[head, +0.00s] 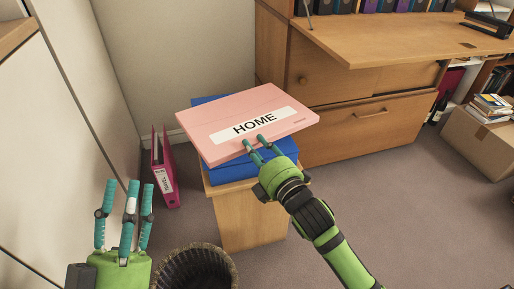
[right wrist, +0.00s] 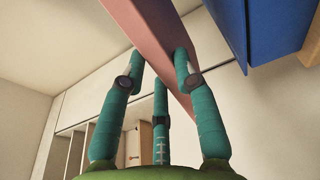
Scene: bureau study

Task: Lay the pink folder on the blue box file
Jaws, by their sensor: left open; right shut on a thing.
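The pink folder (head: 232,112) carries a white label reading HOME in the head view. My right gripper (head: 262,146) is shut on its front edge. The folder is over the blue box file (head: 236,171) and hides most of its top. The blue box file rests on a small wooden cabinet (head: 249,221). In the right wrist view, my right gripper (right wrist: 162,75) has its fingers on the pink folder (right wrist: 150,22), and the blue box file (right wrist: 265,28) is beside it at the upper right. My left gripper (head: 124,198) is open and empty at the lower left.
A magenta binder (head: 163,178) stands on the floor left of the cabinet. A dark round bin (head: 196,270) is at the bottom. A wooden bureau (head: 365,110) with its flap down stands behind. A cardboard box (head: 478,140) is at the right.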

